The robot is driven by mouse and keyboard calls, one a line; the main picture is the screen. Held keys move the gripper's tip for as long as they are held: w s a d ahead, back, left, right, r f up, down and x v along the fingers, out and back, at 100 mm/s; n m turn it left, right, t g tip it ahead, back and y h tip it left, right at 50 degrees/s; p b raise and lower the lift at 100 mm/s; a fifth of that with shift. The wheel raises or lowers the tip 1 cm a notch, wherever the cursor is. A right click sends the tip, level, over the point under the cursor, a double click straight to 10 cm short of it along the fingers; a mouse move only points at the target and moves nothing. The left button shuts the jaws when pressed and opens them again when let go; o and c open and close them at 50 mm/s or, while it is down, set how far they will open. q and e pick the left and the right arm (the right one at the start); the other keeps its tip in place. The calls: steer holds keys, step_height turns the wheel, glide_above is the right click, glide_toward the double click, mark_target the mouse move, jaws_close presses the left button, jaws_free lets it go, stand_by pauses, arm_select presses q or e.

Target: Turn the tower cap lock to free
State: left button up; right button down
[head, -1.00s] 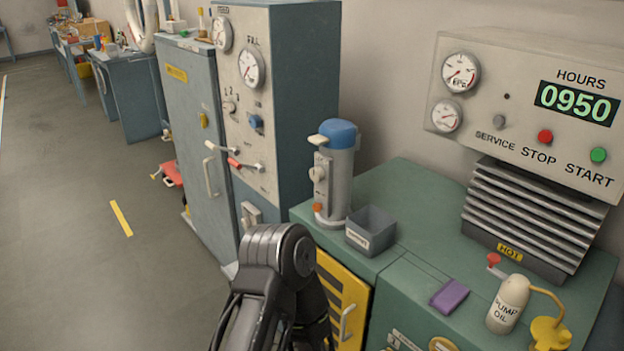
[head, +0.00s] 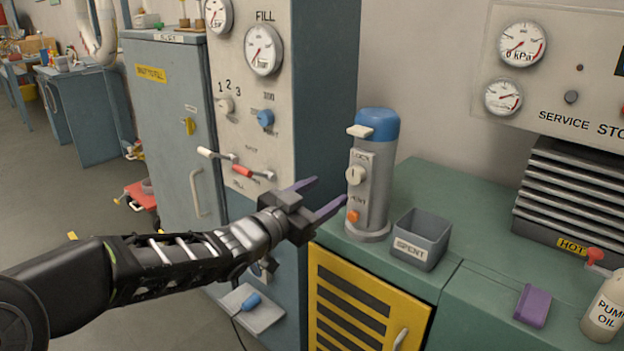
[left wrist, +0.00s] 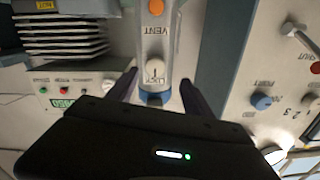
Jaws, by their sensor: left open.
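The tower (head: 373,185) is a grey cylinder with a blue cap (head: 377,125), standing upright on the green bench. A pale lever tab (head: 360,131) juts from the cap. Its front plate carries a cream lock knob (head: 355,175) below the word LOCK and an orange vent button (head: 352,216). My left gripper (head: 323,196) is open and empty, just left of the tower, its purple fingers pointing towards it. In the left wrist view the lock knob (left wrist: 155,71) and blue cap (left wrist: 155,98) show between the open fingers (left wrist: 155,88). My right gripper is not seen.
A grey SPENT bin (head: 421,240) stands right of the tower. The fill panel (head: 240,110) with gauges and levers rises at left. A finned block marked HOT (head: 572,245), a purple cloth-like item (head: 532,306) and an oil bottle (head: 607,305) are at right.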

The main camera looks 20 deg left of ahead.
mark_target(353, 178)
arm_select(q)
steer(key=shift+d+r+h, duration=0.15)
steer(key=shift+d+h, duration=0.15)
steer(key=shift+h, duration=0.1)
steer(key=shift+d, duration=0.1)
steer(key=x, duration=0.7)
steer(key=shift+w+d, duration=0.1)
steer(key=shift+w, duration=0.25)
jaws_close()
stand_by(0.4)
